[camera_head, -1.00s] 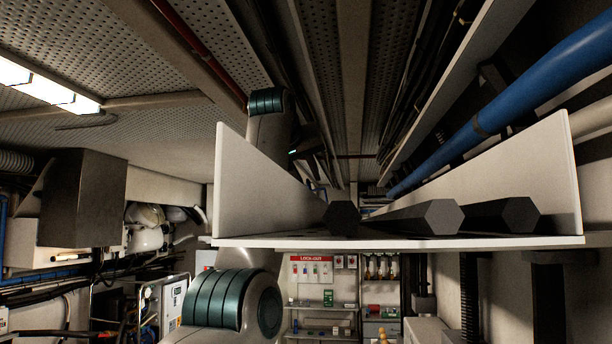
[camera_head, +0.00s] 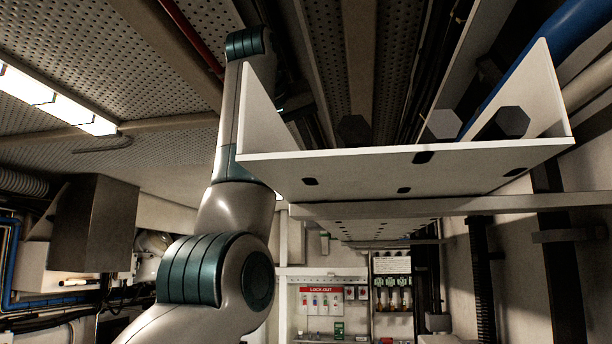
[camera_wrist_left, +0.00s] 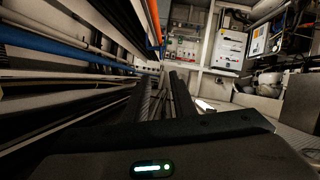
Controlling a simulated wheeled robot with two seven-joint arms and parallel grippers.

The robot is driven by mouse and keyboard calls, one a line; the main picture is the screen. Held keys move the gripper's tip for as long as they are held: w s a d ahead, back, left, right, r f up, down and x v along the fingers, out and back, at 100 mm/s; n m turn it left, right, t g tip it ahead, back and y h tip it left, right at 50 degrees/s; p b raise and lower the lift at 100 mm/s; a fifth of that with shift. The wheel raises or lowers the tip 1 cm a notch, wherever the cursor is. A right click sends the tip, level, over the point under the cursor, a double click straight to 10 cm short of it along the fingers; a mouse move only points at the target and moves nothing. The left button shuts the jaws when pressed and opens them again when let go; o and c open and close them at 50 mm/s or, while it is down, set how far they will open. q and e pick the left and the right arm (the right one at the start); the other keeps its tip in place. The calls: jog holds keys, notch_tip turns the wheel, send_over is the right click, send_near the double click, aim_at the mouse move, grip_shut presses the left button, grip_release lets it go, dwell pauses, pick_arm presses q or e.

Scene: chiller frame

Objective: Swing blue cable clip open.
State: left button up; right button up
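I cannot make out a blue cable clip in either view. My left arm (camera_head: 236,190) rises at the left of the white tray in the head view. Its gripper end lies behind the tray's left side wall and is mostly hidden. In the left wrist view, the two dark fingers of my left gripper (camera_wrist_left: 164,96) point away from the camera, close together along the run of cables and pipes. No object shows clearly between them, and whether a gap remains is too dark to tell. My right gripper is in neither view.
A blue pipe (camera_head: 578,38) runs at upper right; a blue pipe (camera_wrist_left: 40,42) also shows in the wrist view. A grey box (camera_head: 95,225) hangs at left. A lock-out board (camera_head: 321,299) stands behind.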

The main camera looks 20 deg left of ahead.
pick_arm(q)
jog(key=v, duration=0.3)
jog(key=shift+s+b, duration=0.1)
jog(key=shift+b, duration=0.2)
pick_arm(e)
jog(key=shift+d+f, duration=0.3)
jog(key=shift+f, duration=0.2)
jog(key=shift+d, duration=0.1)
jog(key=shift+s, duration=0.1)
